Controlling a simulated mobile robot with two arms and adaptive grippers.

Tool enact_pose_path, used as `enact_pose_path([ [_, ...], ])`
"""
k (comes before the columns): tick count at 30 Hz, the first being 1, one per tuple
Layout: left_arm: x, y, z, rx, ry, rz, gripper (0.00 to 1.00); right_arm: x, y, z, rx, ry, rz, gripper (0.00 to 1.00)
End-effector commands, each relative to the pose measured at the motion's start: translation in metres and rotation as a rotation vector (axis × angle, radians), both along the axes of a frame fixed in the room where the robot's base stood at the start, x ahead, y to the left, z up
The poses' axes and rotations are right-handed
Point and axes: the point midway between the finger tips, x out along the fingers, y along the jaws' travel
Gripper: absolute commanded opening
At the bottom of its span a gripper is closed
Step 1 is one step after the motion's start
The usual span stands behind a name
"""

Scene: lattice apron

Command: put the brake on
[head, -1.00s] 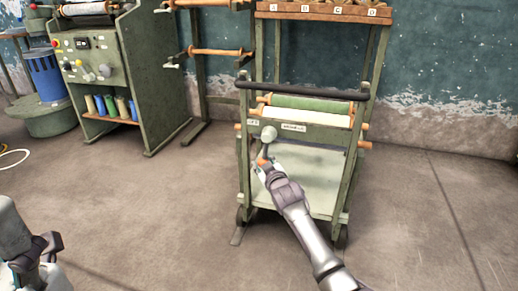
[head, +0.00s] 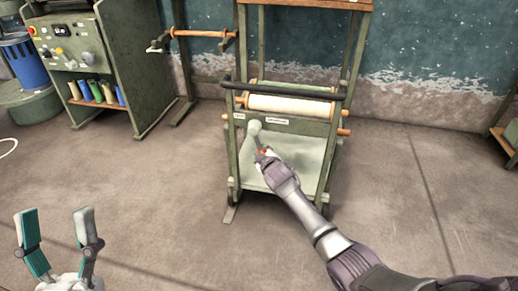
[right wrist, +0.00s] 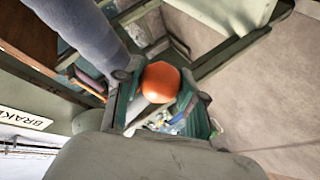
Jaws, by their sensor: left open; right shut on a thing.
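The green wheeled cart (head: 233,165) stands in the middle of the head view. A pale round hub (head: 254,127) sits on its front left, below two small white labels. A short lever runs from it down and slightly right to an orange knob (head: 263,152). My right gripper (head: 265,156) is shut on this knob; the knob (right wrist: 160,82) shows between its fingers in the right wrist view. A label (right wrist: 22,119) beginning "BRAK" is partly in that view. My left gripper (head: 55,214) is open and empty over the floor at lower left.
The cart carries a dark push bar (head: 285,88) and a pale roll (head: 290,104) above the lever. A green machine cabinet (head: 125,75) stands at left, with a blue bin (head: 22,58) beside it. The floor around the cart is clear.

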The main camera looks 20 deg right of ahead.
Motion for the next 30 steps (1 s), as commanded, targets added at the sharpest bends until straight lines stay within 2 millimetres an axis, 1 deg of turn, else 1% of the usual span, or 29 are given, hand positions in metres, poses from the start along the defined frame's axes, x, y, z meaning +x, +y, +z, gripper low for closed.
enact_pose_path([
  [1,0.011,-0.002,-0.004,0.023,0.077,0.005,0.65,-0.001,-0.001,0.003,-0.014,0.011,0.0,0.0],
  [3,0.025,-0.003,-0.016,0.055,0.179,0.011,0.65,-0.002,-0.003,0.003,-0.029,0.021,0.0,0.0],
  [6,0.04,-0.005,-0.033,0.091,0.306,0.018,0.65,-0.003,-0.004,0.003,-0.048,0.035,0.001,0.0],
  [12,0.056,-0.005,-0.061,0.144,0.491,0.026,0.65,-0.005,-0.007,0.004,-0.078,0.054,0.0,0.0],
  [15,0.06,-0.005,-0.071,0.16,0.548,0.03,0.65,-0.006,-0.008,0.004,-0.086,0.059,0.001,0.0],
  [21,0.063,-0.004,-0.082,0.175,0.606,0.033,0.65,-0.006,-0.009,0.003,-0.096,0.066,0.0,0.0],
  [30,0.064,-0.004,-0.083,0.178,0.614,0.034,0.65,-0.006,-0.009,0.003,-0.099,0.067,0.0,0.0],
])
